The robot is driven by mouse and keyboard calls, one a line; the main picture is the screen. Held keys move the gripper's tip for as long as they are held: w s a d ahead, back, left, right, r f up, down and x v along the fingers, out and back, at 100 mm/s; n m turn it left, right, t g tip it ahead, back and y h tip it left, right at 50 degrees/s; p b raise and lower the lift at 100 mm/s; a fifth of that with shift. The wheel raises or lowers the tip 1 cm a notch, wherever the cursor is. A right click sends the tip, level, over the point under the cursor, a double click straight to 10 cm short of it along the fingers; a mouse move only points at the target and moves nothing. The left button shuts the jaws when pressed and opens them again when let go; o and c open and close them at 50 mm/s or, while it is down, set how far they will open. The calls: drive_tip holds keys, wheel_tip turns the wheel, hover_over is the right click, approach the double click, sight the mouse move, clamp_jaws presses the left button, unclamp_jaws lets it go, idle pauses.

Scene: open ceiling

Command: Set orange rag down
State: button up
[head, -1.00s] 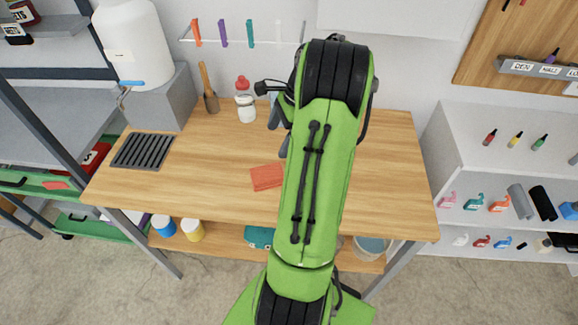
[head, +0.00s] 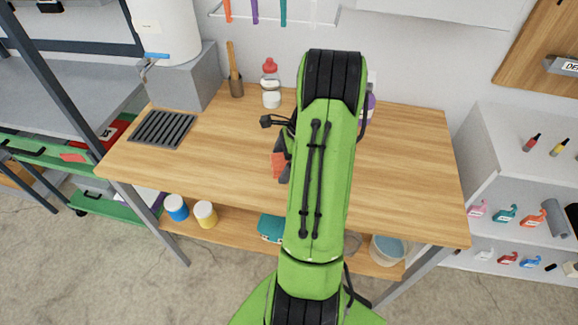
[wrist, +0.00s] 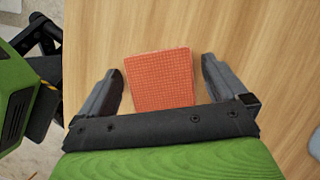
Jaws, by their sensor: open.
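The orange rag (wrist: 157,78) is a flat, textured, roughly square piece lying on the wooden tabletop. In the wrist view it sits between the two fingers of my gripper (wrist: 163,66), with a gap on both sides. The fingers are spread wide and do not touch it. Its near edge reaches the dark gripper body in the picture. In the head view the rag (head: 278,166) shows only in part at the left of my green arm, beside the dark fingers; the arm hides the rest.
The wooden workbench (head: 220,165) has clear room left and right of my arm. A red-capped bottle (head: 271,85), a wooden-handled tool in a holder (head: 236,78) and a purple bottle (head: 369,108) stand at the back. A dark grate (head: 162,129) lies at the left.

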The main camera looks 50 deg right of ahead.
drive_tip(key=shift+r, duration=0.1)
drive_tip(key=c, duration=1.1)
